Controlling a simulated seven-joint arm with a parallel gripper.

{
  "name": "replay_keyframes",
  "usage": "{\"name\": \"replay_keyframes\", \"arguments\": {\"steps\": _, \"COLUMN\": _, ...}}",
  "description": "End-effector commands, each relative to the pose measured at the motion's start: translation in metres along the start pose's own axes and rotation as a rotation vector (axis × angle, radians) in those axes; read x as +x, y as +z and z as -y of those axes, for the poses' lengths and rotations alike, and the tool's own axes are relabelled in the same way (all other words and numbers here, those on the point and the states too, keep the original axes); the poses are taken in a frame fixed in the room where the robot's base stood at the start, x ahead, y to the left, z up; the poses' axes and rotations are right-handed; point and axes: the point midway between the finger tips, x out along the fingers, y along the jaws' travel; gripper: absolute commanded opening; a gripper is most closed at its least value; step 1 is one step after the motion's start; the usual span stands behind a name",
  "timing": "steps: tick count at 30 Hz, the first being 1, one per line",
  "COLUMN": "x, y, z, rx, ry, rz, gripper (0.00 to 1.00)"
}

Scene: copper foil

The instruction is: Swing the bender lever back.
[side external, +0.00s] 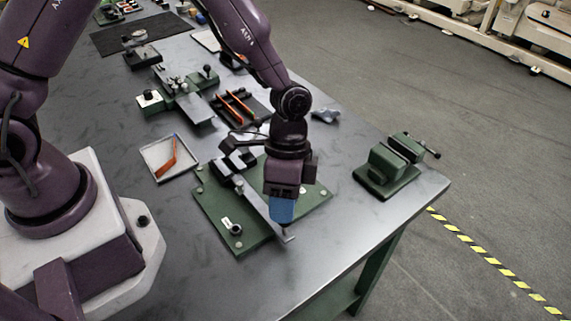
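The bender is a green base plate (216,212) with bolts at its corners, on the grey metal table. Dark blocks (238,158) stand at its back left. Its lever, a long grey bar (258,203), runs from near these blocks toward the front right, ending just past the plate's front edge. My gripper (281,212) points down over the lever's front end, with blue fingertips at or beside the bar. The fingers overlap in this view and hide part of the lever, so I cannot tell whether they grip it.
A green vise (388,168) stands right of the bender near the table edge. A white tray (168,158) with an orange strip lies to the left. Behind are a rack with orange bars (238,104) and a green fixture (185,97). Table front of the plate is clear.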

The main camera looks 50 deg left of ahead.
Motion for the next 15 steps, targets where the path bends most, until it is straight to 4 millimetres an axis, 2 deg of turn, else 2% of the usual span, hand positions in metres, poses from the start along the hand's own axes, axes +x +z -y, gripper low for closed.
{"name": "replay_keyframes", "arguments": {"steps": 3, "x": -0.029, "y": -0.001, "z": 0.001, "rx": -0.002, "ry": -0.006, "rz": -0.007, "gripper": 0.38}}
{"name": "replay_keyframes", "arguments": {"steps": 9, "x": -0.072, "y": 0.0, "z": 0.001, "rx": -0.001, "ry": -0.004, "rz": -0.004, "gripper": 0.38}}
{"name": "replay_keyframes", "arguments": {"steps": 15, "x": -0.1, "y": 0.0, "z": 0.0, "rx": -0.002, "ry": -0.001, "rz": -0.001, "gripper": 0.38}}
